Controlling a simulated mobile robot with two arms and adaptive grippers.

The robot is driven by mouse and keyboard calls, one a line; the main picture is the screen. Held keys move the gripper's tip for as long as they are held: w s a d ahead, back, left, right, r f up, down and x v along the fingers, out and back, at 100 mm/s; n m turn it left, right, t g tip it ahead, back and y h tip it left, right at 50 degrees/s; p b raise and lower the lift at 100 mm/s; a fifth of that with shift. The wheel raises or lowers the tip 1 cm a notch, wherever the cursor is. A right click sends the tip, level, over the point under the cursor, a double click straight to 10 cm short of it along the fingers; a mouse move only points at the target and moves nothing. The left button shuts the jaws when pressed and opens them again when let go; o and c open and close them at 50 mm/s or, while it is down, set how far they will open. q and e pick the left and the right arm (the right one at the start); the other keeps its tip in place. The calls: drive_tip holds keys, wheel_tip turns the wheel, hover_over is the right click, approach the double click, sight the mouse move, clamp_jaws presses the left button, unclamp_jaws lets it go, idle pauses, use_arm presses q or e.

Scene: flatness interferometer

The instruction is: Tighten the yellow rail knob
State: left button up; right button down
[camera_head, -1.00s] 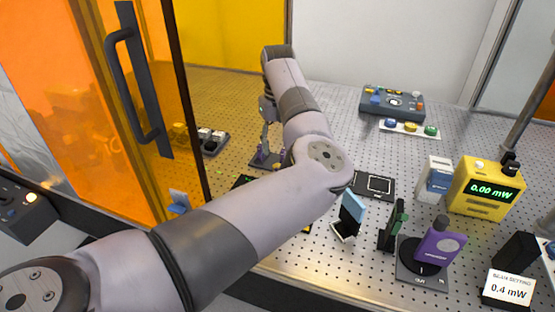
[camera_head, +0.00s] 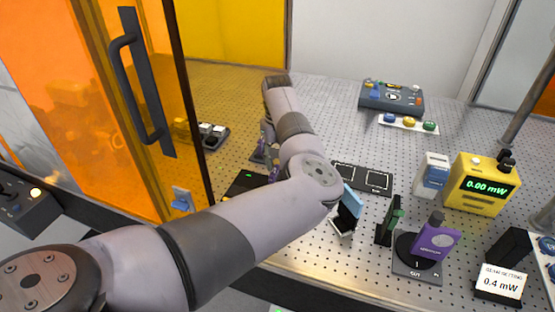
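A small yellow knob (camera_head: 410,121) stands on a white strip (camera_head: 398,124) at the back right, between a blue knob (camera_head: 390,118) and a green knob (camera_head: 429,126). My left arm reaches in from the lower left and bends over the perforated table. Its far end is well to the left of the strip. A sliver of what looks like my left gripper (camera_head: 265,132) shows behind the forearm, pointing down. The forearm hides its fingers, so I cannot tell what they touch. My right gripper is out of view.
A grey control box (camera_head: 391,97) stands behind the strip. A yellow meter (camera_head: 483,186) reads 0.00 mW. Several optic mounts, a purple piece (camera_head: 437,239) and a 0.4 mW sign (camera_head: 499,284) line the front right. An orange door (camera_head: 75,120) stands at left. The table's back middle is clear.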

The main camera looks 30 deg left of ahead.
use_arm(q)
clamp_jaws()
drive_tip(key=shift+m, duration=0.3)
drive_tip(key=shift+f+m+b, duration=0.1)
drive_tip(key=shift+m+b, duration=0.8)
drive_tip(key=m+b, duration=0.2)
drive_tip(key=m, duration=0.1)
drive_tip(key=m+b, duration=0.3)
drive_tip(key=m, duration=0.3)
drive_tip(key=shift+m, duration=0.4)
drive_tip(key=m+b, duration=0.2)
drive_tip(key=m, duration=0.2)
drive_tip(key=shift+m, duration=0.4)
drive_tip(key=shift+o, duration=1.8)
unclamp_jaws()
